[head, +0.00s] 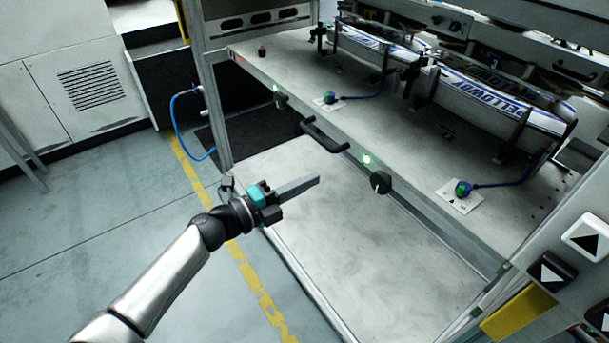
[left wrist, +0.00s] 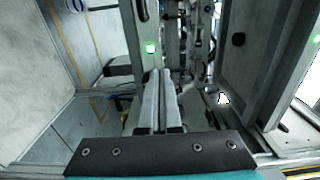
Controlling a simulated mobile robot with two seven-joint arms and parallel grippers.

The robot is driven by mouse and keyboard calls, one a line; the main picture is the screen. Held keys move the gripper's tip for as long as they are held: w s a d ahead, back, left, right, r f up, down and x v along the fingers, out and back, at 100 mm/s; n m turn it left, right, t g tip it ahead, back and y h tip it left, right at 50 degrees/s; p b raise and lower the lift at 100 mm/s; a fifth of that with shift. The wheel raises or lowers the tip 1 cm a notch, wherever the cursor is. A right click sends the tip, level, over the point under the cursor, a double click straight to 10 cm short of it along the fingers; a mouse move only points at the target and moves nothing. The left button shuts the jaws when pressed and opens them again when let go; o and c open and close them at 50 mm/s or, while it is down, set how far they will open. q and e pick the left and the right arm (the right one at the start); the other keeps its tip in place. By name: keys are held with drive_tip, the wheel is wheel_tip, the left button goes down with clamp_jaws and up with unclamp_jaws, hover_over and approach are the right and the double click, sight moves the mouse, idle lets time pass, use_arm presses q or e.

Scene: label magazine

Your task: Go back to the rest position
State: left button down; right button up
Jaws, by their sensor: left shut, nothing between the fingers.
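My left gripper (head: 316,182) reaches in from the lower left in the head view. Its long grey fingers are closed together with nothing between them. It is in front of the machine, over the low grey panel and apart from the black handle on the shelf edge. In the left wrist view the two fingers of the left gripper (left wrist: 160,75) lie side by side. My right gripper does not show in the head view.
The machine's shelf (head: 290,62) holds label stacks (head: 498,100) in dark holders. A black handle (head: 324,136) and a black knob (head: 380,183) stick out from its front edge. A low grey panel (head: 345,245) lies below. Open floor with a yellow line (head: 250,280) is at the left.

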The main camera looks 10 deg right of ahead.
use_arm(q)
drive_tip(key=shift+s+a, duration=0.1)
drive_tip(key=shift+a, duration=0.05)
drive_tip(key=s+a+f+n+t+y+p, duration=0.25)
drive_tip(key=a+f+n+y, duration=0.35)
drive_tip(key=a+f+n, duration=0.5)
drive_tip(key=s+a+f+n+t+y+p, duration=0.25)
drive_tip(key=a+f+n+y, duration=0.35)
drive_tip(key=a+f+n, duration=0.45)
drive_tip(key=s+a+f+n+g+y, duration=0.1)
drive_tip(key=s+a+f+n+g, duration=0.1)
drive_tip(key=s, duration=0.9)
drive_tip(key=s+a+f+n+g+y+p, duration=0.1)
drive_tip(key=s+a+f+n+g+y, duration=0.1)
drive_tip(key=s+a+f, duration=0.4)
drive_tip(key=s+a+f+n+g+y+p, duration=0.1)
drive_tip(key=s+f, duration=0.7)
drive_tip(key=s, duration=0.8)
drive_tip(key=a+n+g+y, duration=0.1)
drive_tip(key=a+n+g, duration=0.1)
drive_tip(key=a+g, duration=0.1)
drive_tip(key=shift+s+n+g, duration=0.2)
drive_tip(key=shift+n+g, duration=0.15)
drive_tip(key=shift+g, duration=0.55)
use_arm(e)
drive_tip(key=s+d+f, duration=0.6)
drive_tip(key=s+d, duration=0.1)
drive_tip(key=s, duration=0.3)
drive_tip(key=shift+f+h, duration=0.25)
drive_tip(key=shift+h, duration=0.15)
